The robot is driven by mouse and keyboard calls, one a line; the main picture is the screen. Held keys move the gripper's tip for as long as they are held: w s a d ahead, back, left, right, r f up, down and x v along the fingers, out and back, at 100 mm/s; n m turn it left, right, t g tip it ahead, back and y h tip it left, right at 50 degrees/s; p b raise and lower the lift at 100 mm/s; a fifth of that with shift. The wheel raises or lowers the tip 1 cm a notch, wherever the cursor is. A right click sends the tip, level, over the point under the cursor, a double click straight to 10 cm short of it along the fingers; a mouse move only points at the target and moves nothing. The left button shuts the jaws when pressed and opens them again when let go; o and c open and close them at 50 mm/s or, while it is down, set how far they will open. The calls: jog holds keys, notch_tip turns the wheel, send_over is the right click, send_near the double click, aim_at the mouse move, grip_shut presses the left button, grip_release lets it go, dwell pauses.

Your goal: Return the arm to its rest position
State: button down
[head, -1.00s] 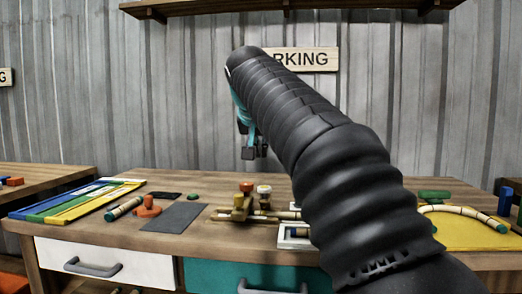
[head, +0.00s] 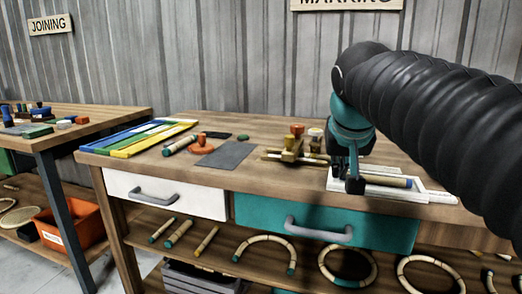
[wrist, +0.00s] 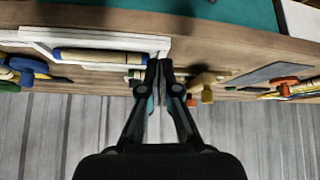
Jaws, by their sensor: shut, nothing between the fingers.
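My black and teal gripper (head: 352,178) hangs from my black-sleeved arm above the front of the workbench (head: 240,128). In the wrist view my gripper (wrist: 163,70) has its two fingers together with nothing between them. In the head view it overlaps the left part of a white frame (head: 425,196) holding a rattan piece with a dark end (head: 385,180). The wrist view shows this frame (wrist: 40,33) and rattan piece (wrist: 100,57) beside the fingertips. I cannot tell the exact gap to the bench top.
A wooden fixture with knobs (head: 292,152), a grey mat (head: 227,155), an orange tool (head: 202,145) and coloured strips (head: 140,138) lie on the bench. A white drawer (head: 165,194) and teal drawer (head: 320,222) are shut. Rattan hoops (head: 348,268) are below. Another bench (head: 75,130) stands left.

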jog(key=s+f+n+g+y, duration=0.1)
jog(key=s+f, duration=1.7)
jog(key=f, duration=0.4)
jog(key=shift+d+f, duration=0.15)
jog(key=shift+d, duration=0.05)
